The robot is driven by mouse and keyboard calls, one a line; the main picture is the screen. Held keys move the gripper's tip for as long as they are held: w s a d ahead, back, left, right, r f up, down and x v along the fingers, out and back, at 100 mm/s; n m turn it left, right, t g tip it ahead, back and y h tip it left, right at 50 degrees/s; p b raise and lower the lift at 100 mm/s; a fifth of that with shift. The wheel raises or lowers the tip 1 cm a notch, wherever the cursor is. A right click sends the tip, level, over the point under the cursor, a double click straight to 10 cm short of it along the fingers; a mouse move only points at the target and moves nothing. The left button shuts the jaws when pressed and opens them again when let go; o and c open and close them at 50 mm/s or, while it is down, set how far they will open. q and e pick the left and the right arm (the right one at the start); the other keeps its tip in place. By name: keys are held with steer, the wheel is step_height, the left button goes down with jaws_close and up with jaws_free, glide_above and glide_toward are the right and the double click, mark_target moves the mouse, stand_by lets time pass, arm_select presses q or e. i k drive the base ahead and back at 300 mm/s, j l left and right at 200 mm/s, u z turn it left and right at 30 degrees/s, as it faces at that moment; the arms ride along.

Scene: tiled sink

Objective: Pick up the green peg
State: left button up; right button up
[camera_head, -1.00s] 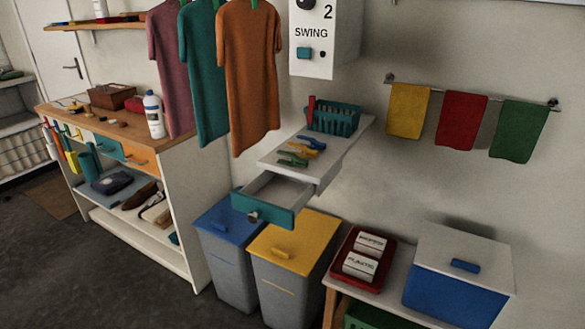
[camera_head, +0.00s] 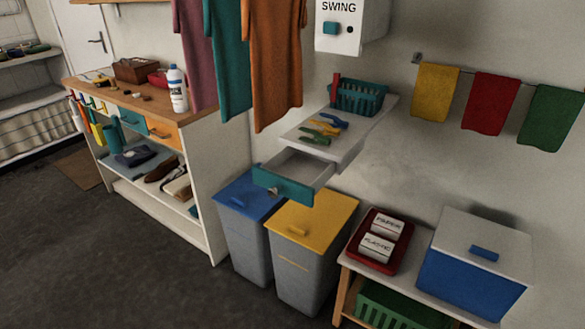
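Several small pegs lie in a loose group on the white wall shelf (camera_head: 362,129), in front of a teal basket. A green peg (camera_head: 318,133) lies at the group's near left side, next to yellow and blue pegs (camera_head: 333,120). Some of the pegs overlap and are too small to separate clearly. Neither of my grippers shows in the head view.
An open teal-fronted drawer (camera_head: 283,184) juts out below the shelf, above a blue-lidded bin (camera_head: 246,194) and a yellow-lidded bin (camera_head: 312,220). Shirts (camera_head: 275,60) hang left of the shelf. A low bench with a blue box (camera_head: 468,278) stands right.

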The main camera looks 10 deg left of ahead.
mark_target(319, 138)
steer(key=j+z, duration=0.2)
steer(key=z, duration=0.2)
steer(key=i+j+z, duration=0.1)
steer(key=j+z, duration=0.4)
steer(key=z, duration=0.25)
steer(key=i+l, duration=0.1)
steer(key=j, duration=0.1)
steer(key=k+u, duration=0.05)
steer(key=k, duration=0.05)
